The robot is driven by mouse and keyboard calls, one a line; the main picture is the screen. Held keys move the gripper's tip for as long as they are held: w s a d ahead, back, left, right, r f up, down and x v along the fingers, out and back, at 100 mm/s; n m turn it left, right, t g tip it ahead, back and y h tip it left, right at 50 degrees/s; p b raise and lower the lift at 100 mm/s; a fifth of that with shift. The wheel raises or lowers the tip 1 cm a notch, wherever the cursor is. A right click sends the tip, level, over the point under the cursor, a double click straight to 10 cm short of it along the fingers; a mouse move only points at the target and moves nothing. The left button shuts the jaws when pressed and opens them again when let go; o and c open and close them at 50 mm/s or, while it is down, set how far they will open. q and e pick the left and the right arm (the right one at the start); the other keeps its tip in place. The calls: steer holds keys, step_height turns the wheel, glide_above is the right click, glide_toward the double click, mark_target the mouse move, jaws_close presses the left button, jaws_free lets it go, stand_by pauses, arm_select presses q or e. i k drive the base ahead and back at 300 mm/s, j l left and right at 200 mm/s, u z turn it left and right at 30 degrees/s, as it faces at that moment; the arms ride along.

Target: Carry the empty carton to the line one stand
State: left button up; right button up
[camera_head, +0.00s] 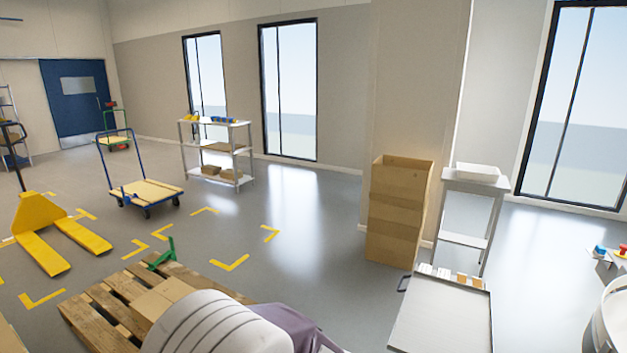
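A tall brown cardboard carton column (398,215) stands on the floor against the pillar, right of centre. Its top looks open, and I cannot see down to its bottom. A closed-looking cardboard box (160,298) lies on the wooden pallet at the lower left, partly hidden. A light metal stand (453,183) with a lower shelf is just right of the carton column, with a white tray (477,172) on top. I cannot read any label showing which stand is line one. Neither of my grippers is in view.
A pallet (88,322) and a white ribbed rounded form (208,325) with purple material fill the lower left foreground. A grey-topped cart (442,318) stands at lower right. A yellow pallet jack (40,222), flat trolley (148,192) and shelf cart (218,150) stand left. The middle floor is clear.

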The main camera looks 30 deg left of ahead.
mark_target(444, 319)
steer(key=u, duration=0.5)
steer(key=i+j+u, duration=0.6)
steer(key=i+j, duration=0.15)
steer(key=i, duration=0.15)
steer(key=i+j+u, duration=0.25)
steer(key=i, duration=0.25)
steer(key=i+l+z, duration=0.15)
steer(key=i+z, duration=0.15)
steer(key=i, duration=0.4)
steer(key=i+z, duration=0.25)
steer(key=i, duration=0.45)
steer(key=i+j+z, duration=0.3)
steer(key=i, duration=0.4)
steer(key=i+l+z, duration=0.2)
steer(key=i+z, duration=0.75)
steer(key=i, duration=0.25)
steer(key=i+j+z, duration=0.3)
steer(key=i+z, duration=0.2)
steer(key=i+l+u, duration=0.3)
steer(key=i+u, duration=0.2)
steer(key=i, duration=0.15)
steer(key=i+l+u, duration=0.5)
steer(key=i+l, duration=0.05)
